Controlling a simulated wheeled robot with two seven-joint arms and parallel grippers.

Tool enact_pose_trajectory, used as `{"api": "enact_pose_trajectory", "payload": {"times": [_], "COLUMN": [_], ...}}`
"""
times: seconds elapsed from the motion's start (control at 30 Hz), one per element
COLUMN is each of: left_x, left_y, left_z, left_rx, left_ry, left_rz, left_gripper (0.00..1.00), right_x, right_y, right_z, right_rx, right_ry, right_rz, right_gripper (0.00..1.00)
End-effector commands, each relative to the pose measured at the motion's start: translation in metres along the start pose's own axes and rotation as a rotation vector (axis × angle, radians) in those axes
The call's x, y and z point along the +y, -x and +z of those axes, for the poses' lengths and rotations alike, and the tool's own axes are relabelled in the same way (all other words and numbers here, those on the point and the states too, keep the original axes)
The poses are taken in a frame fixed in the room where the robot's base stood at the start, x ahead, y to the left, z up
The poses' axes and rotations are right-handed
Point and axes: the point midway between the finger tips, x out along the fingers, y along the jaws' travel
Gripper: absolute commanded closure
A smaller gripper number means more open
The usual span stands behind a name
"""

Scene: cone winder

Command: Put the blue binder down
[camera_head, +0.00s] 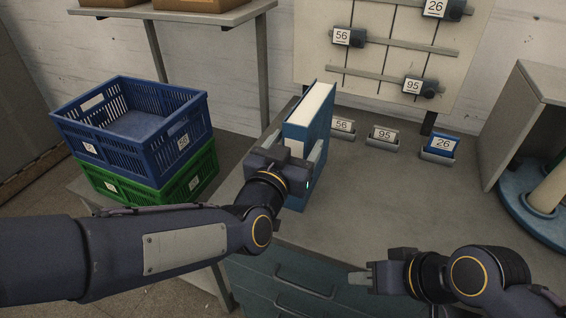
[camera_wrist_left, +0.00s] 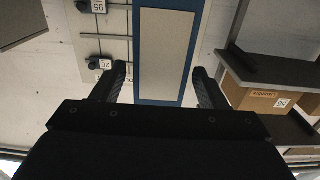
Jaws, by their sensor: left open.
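The blue binder (camera_head: 308,122) stands upright on the grey worktop in the head view, its pale page block showing along the top. My left gripper (camera_head: 300,165) is at the binder's near side, with its fingers apart. In the left wrist view the binder (camera_wrist_left: 140,50) lies between the two open fingers of my left gripper (camera_wrist_left: 162,88), with a gap at each side. The binder's lower edge is partly hidden by the gripper in the head view. My right gripper (camera_head: 362,278) is low at the front of the worktop, away from the binder; its jaw opening is unclear.
A blue crate (camera_head: 150,150) sits on a green crate (camera_head: 190,180) at the left. Labelled holders, including 26 (camera_head: 440,148), stand behind the binder. A numbered wall board (camera_head: 385,75) is behind. A grey cabinet (camera_head: 515,125) is at the right. The worktop's middle is clear.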

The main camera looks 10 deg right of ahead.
Motion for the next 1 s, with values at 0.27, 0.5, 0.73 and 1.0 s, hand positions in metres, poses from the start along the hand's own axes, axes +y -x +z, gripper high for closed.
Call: {"api": "enact_pose_trajectory", "payload": {"times": [0.27, 0.5, 0.73, 1.0], "left_x": [0.000, 0.000, -0.002, -0.085], "left_y": [0.056, 0.073, 0.074, 0.122], "left_z": [-0.001, 0.000, 0.001, 0.023], "left_rx": [0.002, 0.000, -0.003, -0.232], "left_ry": [0.001, 0.000, 0.003, 0.209], "left_rz": [0.001, 0.000, -0.001, -0.021], "left_gripper": [0.33, 0.33, 0.33, 0.33], "right_x": [0.001, 0.001, 0.001, 0.001], "right_y": [-0.001, -0.001, -0.001, -0.001], "right_z": [0.001, 0.001, 0.001, 0.001], "right_rx": [0.000, 0.000, 0.000, 0.000], "right_ry": [0.000, 0.000, 0.000, 0.000], "right_rz": [0.000, 0.000, 0.000, 0.000], "right_gripper": [0.68, 0.68, 0.68, 0.68]}}
